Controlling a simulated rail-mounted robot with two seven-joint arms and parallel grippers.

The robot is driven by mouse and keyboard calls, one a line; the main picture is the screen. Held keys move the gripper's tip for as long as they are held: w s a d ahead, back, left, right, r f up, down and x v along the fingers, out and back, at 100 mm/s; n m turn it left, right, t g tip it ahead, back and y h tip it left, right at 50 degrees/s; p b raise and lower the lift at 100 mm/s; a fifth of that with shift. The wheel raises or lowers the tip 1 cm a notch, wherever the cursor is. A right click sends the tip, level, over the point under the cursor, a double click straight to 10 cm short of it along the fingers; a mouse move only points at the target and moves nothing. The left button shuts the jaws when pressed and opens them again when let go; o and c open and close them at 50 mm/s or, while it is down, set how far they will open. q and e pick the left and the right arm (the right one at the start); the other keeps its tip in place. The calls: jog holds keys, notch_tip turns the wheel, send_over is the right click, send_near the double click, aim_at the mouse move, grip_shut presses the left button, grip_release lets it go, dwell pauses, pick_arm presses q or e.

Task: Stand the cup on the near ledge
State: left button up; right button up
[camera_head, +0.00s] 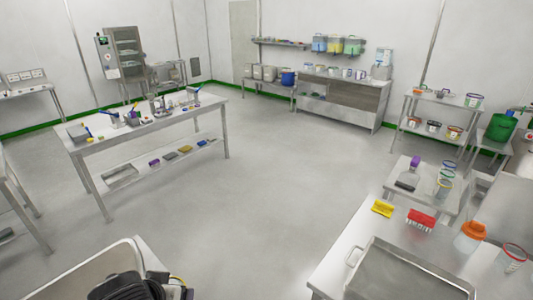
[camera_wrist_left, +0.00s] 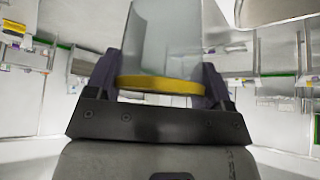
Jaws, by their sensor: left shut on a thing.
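The cup (camera_wrist_left: 165,45) is a clear, greyish vessel with a yellow band, seen in the left wrist view. My left gripper (camera_wrist_left: 158,84) is shut on it near the band, one dark finger on each side. The cup's far end runs out of the top of that view. I cannot make out the held cup in the head view, where a dark part of my arm shows at the bottom left. I cannot tell which surface is the near ledge. My right gripper is in neither view.
A steel bench at the front right holds a large tray (camera_head: 408,275), a yellow brush (camera_head: 382,208), a red brush (camera_head: 421,219) and an orange-topped bottle (camera_head: 469,236). A long steel table (camera_head: 150,132) with tools stands at the left. The middle floor (camera_head: 270,180) is clear.

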pick_arm(q)
jog(key=s+r+m+h+p, duration=0.3)
jog(key=r+m+p, duration=0.2)
jog(key=r+p, duration=1.5)
jog(key=shift+g+p, duration=0.3)
jog(key=shift+p, duration=3.15)
